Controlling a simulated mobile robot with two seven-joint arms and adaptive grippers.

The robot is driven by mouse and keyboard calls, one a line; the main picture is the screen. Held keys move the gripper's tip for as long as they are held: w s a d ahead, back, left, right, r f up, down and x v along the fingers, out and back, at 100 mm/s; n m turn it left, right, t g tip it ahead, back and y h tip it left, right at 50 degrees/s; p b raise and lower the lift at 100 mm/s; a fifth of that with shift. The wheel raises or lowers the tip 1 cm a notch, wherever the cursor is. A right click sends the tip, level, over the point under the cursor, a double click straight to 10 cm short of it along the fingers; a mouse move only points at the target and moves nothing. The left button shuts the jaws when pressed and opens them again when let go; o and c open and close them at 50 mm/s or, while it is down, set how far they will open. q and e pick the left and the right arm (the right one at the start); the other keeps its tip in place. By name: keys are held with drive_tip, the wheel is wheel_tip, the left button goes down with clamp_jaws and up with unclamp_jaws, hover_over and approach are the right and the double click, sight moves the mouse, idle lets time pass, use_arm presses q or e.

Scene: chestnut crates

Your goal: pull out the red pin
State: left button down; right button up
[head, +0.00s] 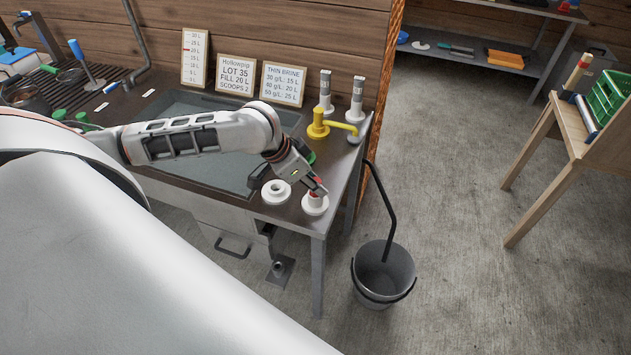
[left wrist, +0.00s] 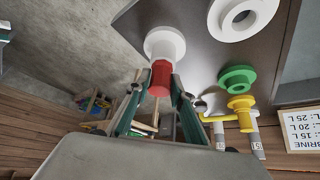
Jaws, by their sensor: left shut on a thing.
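The red pin (head: 317,182) stands at the bench's front right corner, in a white flanged socket (head: 315,206). In the left wrist view the red pin (left wrist: 160,78) shows between my fingers, with its end against the white socket (left wrist: 163,42). My left gripper (head: 314,188) reaches in from the left and is shut on the red pin; its fingers (left wrist: 161,88) lie on both sides of it. How deep the pin sits in the socket is hidden. My right gripper is not in view.
A white ring (head: 276,192) lies just left of the socket, with a green ring (left wrist: 237,78) and a yellow tap (head: 319,124) behind. A grey bucket (head: 384,272) stands on the floor to the right, its black pipe rising near the bench edge. Open floor lies beyond.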

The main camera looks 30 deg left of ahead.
use_arm(q)
drive_tip(key=c, duration=1.7)
unclamp_jaws()
drive_tip(key=v, duration=1.2)
